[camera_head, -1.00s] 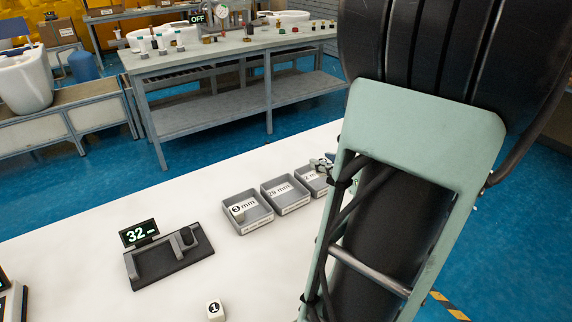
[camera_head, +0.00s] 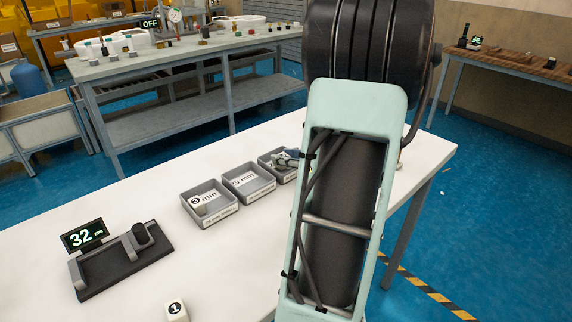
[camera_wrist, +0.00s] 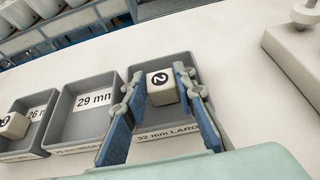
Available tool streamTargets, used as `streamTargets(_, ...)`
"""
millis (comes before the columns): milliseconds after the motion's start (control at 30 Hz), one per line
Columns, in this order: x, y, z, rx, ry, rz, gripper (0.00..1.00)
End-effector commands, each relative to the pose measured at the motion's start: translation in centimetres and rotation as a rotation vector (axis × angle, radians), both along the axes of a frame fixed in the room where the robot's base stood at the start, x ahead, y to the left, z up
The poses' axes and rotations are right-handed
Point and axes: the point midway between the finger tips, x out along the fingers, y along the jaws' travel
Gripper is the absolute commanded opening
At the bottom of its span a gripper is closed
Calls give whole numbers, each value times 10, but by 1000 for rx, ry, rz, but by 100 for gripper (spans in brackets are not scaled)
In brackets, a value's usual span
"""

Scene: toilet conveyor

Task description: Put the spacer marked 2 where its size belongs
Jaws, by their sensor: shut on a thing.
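The spacer marked 2 (camera_wrist: 161,88) is a small white block between the two fingers of my gripper (camera_wrist: 162,82), which is shut on it. In the wrist view it lies over the inside of the grey tray labelled 32 mm LARGE (camera_wrist: 168,139). I cannot tell whether it touches the tray floor. In the head view my gripper (camera_head: 287,156) is at the rightmost tray (camera_head: 271,157), and the spacer is hidden there. The 29 mm tray (camera_wrist: 62,140) stands beside it. The 26 mm tray (camera_head: 211,220) holds a spacer marked 3 (camera_head: 199,207).
A dark gauge (camera_head: 125,268) with a display reading 32 (camera_head: 85,235) stands at the left of the white table. A spacer marked 1 (camera_head: 176,310) sits at the front. A white fixture (camera_wrist: 295,50) stands right of the trays in the wrist view.

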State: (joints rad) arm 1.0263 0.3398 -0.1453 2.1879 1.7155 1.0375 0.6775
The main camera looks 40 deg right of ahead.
Motion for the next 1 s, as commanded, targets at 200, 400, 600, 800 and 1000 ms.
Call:
streamTargets(200, 0, 0, -3, 0, -1, 0, 6)
streamTargets(400, 0, 0, -7, 0, -1, 0, 6)
streamTargets(600, 0, 0, -5, 0, -1, 0, 43)
streamTargets(800, 0, 0, -5, 0, -1, 0, 43)
streamTargets(1000, -9, -1, 3, -2, -1, -2, 43)
